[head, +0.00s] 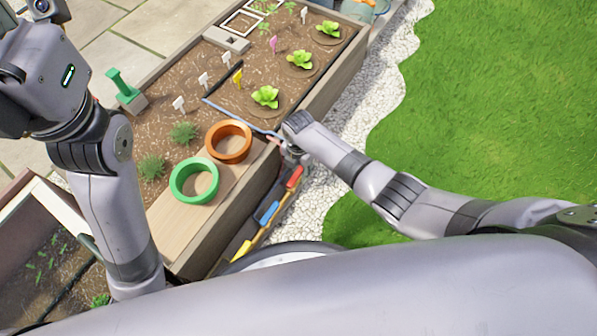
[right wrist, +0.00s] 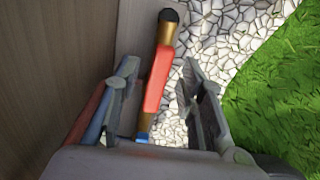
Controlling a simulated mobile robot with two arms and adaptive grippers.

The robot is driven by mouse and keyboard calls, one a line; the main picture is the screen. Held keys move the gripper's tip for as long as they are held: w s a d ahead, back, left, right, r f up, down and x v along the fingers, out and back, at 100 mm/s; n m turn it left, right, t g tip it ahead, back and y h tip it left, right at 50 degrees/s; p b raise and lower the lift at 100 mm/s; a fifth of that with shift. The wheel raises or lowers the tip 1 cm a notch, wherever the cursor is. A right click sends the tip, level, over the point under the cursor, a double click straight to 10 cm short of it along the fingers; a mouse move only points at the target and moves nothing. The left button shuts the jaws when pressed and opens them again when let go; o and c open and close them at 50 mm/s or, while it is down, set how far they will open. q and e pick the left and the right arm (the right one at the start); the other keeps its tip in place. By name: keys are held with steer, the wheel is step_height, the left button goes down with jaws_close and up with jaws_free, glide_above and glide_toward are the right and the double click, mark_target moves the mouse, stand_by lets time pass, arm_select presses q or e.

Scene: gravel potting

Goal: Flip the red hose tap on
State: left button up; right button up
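The red hose tap handle (head: 295,177) is at the far end of a row of coloured handles along the right side wall of the planter. In the right wrist view the red handle (right wrist: 157,80) runs lengthwise over a brass pipe (right wrist: 166,33) with a black end. My right gripper (right wrist: 160,76) is open, with one finger on each side of the red handle. A gap shows on both sides, so it is not gripped. In the head view, my right gripper (head: 292,153) is partly hidden by its own arm. The left arm is raised at left, its fingers out of view.
A blue handle (head: 269,212) and a yellow handle (head: 243,249) are in the same row, nearer me. The planter wall (right wrist: 60,70) rises close on the left of my right gripper. White gravel (head: 365,120) and grass (head: 490,100) lie open to the right.

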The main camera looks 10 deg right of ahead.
steer(key=shift+f, duration=0.2)
steer(key=shift+c, duration=0.4)
jaws_close()
stand_by(0.5)
